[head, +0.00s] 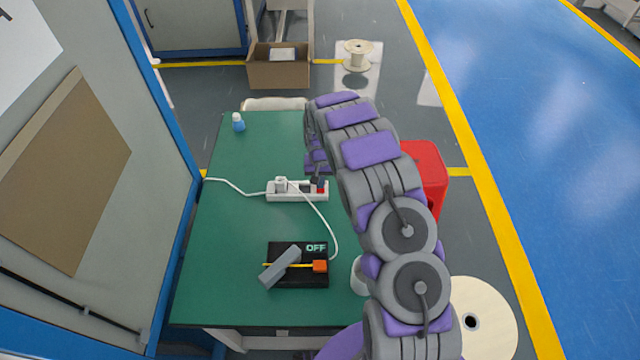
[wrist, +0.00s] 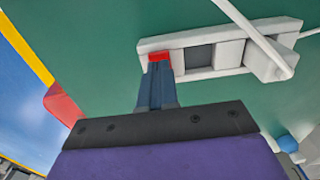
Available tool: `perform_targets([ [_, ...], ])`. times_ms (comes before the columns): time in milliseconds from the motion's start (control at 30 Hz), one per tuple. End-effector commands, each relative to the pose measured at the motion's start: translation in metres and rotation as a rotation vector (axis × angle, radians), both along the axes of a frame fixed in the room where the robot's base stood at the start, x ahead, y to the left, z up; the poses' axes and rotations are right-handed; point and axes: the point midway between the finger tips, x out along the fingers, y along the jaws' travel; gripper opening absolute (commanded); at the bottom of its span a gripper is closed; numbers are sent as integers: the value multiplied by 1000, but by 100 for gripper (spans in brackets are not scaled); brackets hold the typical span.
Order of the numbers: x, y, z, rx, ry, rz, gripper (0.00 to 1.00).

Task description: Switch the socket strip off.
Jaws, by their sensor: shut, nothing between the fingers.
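The white socket strip (head: 285,197) lies on the green table in the head view, with a white plug (head: 281,185) and a white cable in it. Its red switch (head: 321,189) is at the right end. In the wrist view the strip (wrist: 225,39) runs across the top, and its red switch (wrist: 159,57) is at the left end. My gripper (wrist: 158,72) is shut and empty. Its fingertips are right at the red switch and hide part of it; I cannot tell if they touch. In the head view my gripper (head: 318,180) is above the switch end, partly hidden by my arm.
A black board (head: 285,281) marked OFF, with a grey lever and orange block, lies at the table's near side. A blue-capped bottle (head: 238,122) stands at the far left. A red bin (head: 428,170) is right of the table (head: 235,230), whose left part is mostly clear.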

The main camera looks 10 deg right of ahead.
Motion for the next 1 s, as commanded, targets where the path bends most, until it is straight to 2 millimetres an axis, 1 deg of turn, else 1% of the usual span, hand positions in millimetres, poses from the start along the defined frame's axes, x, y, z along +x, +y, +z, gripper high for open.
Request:
perform_targets([
  [33,0,0,6,0,-1,0,0],
  [100,0,0,11,0,-2,0,0],
  [633,1,0,49,-1,-3,0,0],
  [767,0,0,54,0,-1,0,0],
  [1000,0,0,53,0,0,0,0],
])
